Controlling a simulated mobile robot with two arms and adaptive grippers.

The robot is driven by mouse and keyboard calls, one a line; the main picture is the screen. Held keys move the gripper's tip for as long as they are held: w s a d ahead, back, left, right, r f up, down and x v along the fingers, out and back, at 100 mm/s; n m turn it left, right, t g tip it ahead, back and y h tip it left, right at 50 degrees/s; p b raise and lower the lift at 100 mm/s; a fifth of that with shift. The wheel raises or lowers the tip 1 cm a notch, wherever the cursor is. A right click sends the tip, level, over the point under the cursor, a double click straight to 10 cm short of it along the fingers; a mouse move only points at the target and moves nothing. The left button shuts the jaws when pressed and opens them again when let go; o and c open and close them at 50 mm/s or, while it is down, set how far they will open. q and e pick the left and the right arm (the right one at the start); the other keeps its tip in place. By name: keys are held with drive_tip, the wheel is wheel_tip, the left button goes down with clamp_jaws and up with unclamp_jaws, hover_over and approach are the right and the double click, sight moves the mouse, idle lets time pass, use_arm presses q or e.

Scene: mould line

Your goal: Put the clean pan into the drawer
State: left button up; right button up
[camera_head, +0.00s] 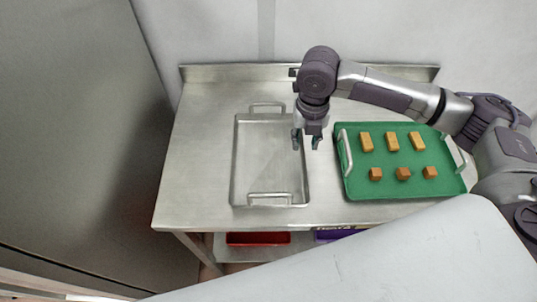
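The pan (268,165) is an empty, shallow grey metal tray with a handle at its far end and another at its near end. It lies flat on the steel table, left of the middle. My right gripper (307,143) points down over the pan's right edge, towards its far end. Its two fingers are apart and nothing shows between them. I cannot tell whether it touches the pan. My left gripper is not in view. No open drawer can be made out.
A green tray (350,190) with several yellow and brown blocks stands right of the pan. The steel table (195,180) has a raised back edge and free room at left. A red bin (258,239) and a purple bin (335,235) are below. A tall grey panel (75,130) stands at left.

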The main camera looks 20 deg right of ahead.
drive_tip(key=f, duration=0.1)
drive_tip(key=f+p, duration=0.1)
drive_tip(key=f, duration=0.3)
drive_tip(key=shift+s, duration=0.25)
clamp_jaws()
drive_tip(key=shift+r, duration=0.1)
